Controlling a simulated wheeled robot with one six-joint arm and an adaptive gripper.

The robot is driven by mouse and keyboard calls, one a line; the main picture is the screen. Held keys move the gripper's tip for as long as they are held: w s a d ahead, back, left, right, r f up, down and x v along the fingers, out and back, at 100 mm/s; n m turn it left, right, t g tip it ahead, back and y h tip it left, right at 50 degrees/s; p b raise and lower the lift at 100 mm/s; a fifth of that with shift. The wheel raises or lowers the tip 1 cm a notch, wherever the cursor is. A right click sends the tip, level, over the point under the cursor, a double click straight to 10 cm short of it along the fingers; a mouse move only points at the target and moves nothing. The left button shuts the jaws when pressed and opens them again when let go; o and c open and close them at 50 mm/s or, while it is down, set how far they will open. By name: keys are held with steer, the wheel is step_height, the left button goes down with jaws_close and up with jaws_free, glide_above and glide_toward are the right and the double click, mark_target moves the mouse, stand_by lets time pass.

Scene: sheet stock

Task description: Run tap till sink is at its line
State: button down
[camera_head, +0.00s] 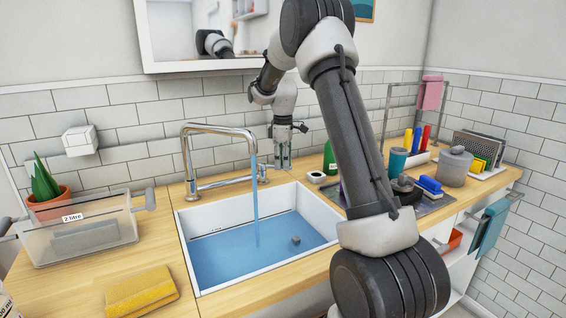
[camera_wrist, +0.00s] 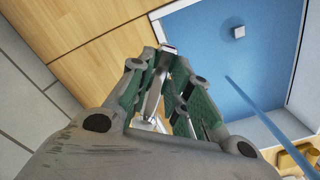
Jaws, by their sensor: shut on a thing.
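The chrome tap (camera_head: 216,131) stands behind the sink, its spout over the basin. A stream of water (camera_head: 255,200) runs from it; the stream also shows in the wrist view (camera_wrist: 255,108). The sink (camera_head: 183,222) holds blue water (camera_head: 235,262). A dark line with small lettering (camera_head: 215,232) marks its inner back wall; the water surface is close below it, the exact gap too small to tell. My gripper (camera_head: 283,164) is at the tap's right side, shut on the metal tap lever (camera_wrist: 168,48), which its fingers partly hide.
A small grey cube (camera_head: 296,240) is in the water. A clear 2 litre tub (camera_head: 80,246) and yellow cloth (camera_head: 142,291) lie left of the sink. A green bottle (camera_head: 330,158) and a dark tray (camera_head: 436,204) with items stand right. My arm crosses the sink's right side.

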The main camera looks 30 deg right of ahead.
steer(key=shift+s+a+m, duration=0.35)
steer(key=shift+a+m, duration=0.05)
steer(key=shift+m, duration=0.3)
steer(key=shift+s+a+m, duration=0.3)
steer(key=shift+a+m, duration=0.05)
steer(key=shift+m, duration=0.35)
steer(key=shift+s+a+m, duration=0.25)
steer(key=shift+a+m, duration=0.55)
steer(key=shift+m, duration=0.45)
steer(key=shift+s+a+m, duration=0.3)
steer(key=shift+a+m, duration=0.45)
steer(key=shift+m, duration=0.45)
steer(key=shift+s+a+m, duration=0.25)
steer(key=shift+a+m, duration=0.55)
steer(key=shift+m, duration=0.45)
steer(key=c, duration=1.3)
jaws_free()
step_height(320, 180, up, 12)
steer(key=shift+r, duration=0.1)
steer(key=shift+s, duration=0.15)
